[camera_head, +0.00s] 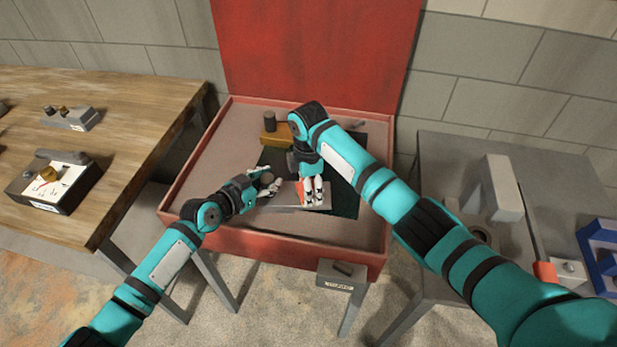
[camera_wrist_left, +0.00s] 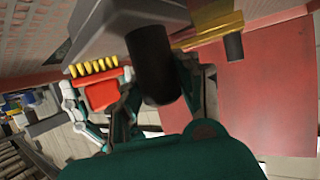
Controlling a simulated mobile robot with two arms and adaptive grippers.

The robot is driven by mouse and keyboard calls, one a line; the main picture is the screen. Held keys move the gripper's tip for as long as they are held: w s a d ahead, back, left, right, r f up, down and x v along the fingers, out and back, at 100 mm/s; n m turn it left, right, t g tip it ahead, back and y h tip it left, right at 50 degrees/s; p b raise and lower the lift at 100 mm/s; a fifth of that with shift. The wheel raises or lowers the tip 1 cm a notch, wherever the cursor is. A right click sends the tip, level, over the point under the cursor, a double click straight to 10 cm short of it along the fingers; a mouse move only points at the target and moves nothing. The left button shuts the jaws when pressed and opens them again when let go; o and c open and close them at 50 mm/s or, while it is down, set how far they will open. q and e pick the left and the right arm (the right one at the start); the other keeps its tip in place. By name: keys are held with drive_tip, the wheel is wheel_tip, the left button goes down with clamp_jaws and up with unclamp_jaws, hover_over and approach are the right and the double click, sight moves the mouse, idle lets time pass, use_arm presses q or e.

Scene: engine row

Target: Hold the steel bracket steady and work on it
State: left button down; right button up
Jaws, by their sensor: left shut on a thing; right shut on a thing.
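The steel bracket (camera_head: 327,196) is a grey piece low on the dark green mat (camera_head: 346,202) inside the red tray bench. My left gripper (camera_head: 269,186) is shut on its left side; the exact contact is partly hidden. In the left wrist view the grey bracket (camera_wrist_left: 120,22) fills the top, with a dark cylinder in front. My right gripper (camera_head: 313,190) is shut on a red brush (camera_head: 299,192), beside my left gripper and over the bracket. The left wrist view shows the brush (camera_wrist_left: 103,92) with yellow bristles facing the bracket; whether they touch is unclear.
A yellow block (camera_head: 272,137) with a dark cylinder stands behind the mat. The red bench rim (camera_head: 290,248) surrounds the work area. A wooden table (camera_head: 110,95) is at left and a grey table (camera_head: 450,155) at right. The tray's left part is clear.

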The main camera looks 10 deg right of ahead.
drive_tip(key=shift+s+a, duration=0.1)
drive_tip(key=shift+s, duration=1.05)
drive_tip(key=shift+w+d, duration=0.2)
drive_tip(key=shift+w, duration=1.75)
drive_tip(key=shift+d+f, duration=0.1)
drive_tip(key=shift+d, duration=0.35)
drive_tip(key=shift+s, duration=1.65)
use_arm(q)
drive_tip(key=shift+r, duration=0.1)
use_arm(e)
drive_tip(key=shift+w, duration=1.7)
use_arm(q)
drive_tip(key=shift+w, duration=0.1)
use_arm(e)
wheel_tip(320, 180, up, 2)
drive_tip(key=shift+w+r, duration=0.1)
drive_tip(key=shift+r, duration=0.1)
drive_tip(key=shift+d+r, duration=0.1)
drive_tip(key=shift+r, duration=2.95)
